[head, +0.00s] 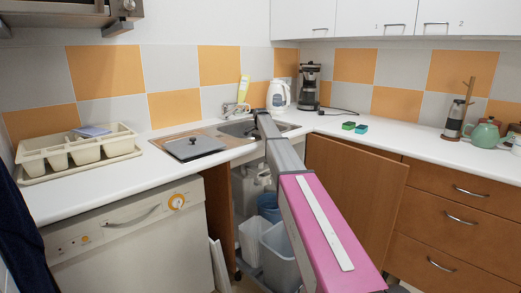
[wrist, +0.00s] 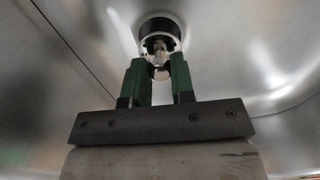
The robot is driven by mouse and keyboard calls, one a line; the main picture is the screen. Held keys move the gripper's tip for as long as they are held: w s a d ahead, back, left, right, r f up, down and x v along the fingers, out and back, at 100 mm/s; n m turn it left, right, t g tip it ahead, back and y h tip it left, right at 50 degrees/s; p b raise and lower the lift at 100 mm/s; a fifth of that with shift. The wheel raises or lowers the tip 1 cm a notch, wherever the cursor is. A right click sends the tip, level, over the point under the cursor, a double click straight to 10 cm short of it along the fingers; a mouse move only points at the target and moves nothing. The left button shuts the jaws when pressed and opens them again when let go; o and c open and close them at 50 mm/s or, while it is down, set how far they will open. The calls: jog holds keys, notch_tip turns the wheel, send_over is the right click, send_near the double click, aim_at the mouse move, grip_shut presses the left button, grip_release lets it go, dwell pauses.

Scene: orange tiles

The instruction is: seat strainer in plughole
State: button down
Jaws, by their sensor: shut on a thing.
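My gripper (wrist: 157,72) has two green fingers, shut on the strainer (wrist: 161,70), a small shiny metal piece between the fingertips. Just beyond, in line with the fingertips, is the round plughole (wrist: 174,26), with a bright rim and a dark inside. A narrow metal part shows in front of the dark round area. I cannot tell whether the strainer is inside the plughole or above it. In the head view my arm reaches into the sink (head: 236,130) and hides the gripper, strainer and plughole.
The steel basin wall (wrist: 260,45) curves around the gripper. A tap (head: 236,108) stands behind the sink. A dark square lid (head: 194,147) lies to the left. A kettle (head: 278,95), coffee maker (head: 309,88) and sponges (head: 355,127) stand or lie behind and to the right. A cabinet door (head: 355,180) hangs open.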

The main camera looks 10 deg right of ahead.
jog(key=shift+f, duration=1.25)
jog(key=shift+f, duration=0.1)
jog(key=c, duration=1)
grip_release()
jog(key=shift+o, duration=0.2)
notch_tip(320, 180, up, 12)
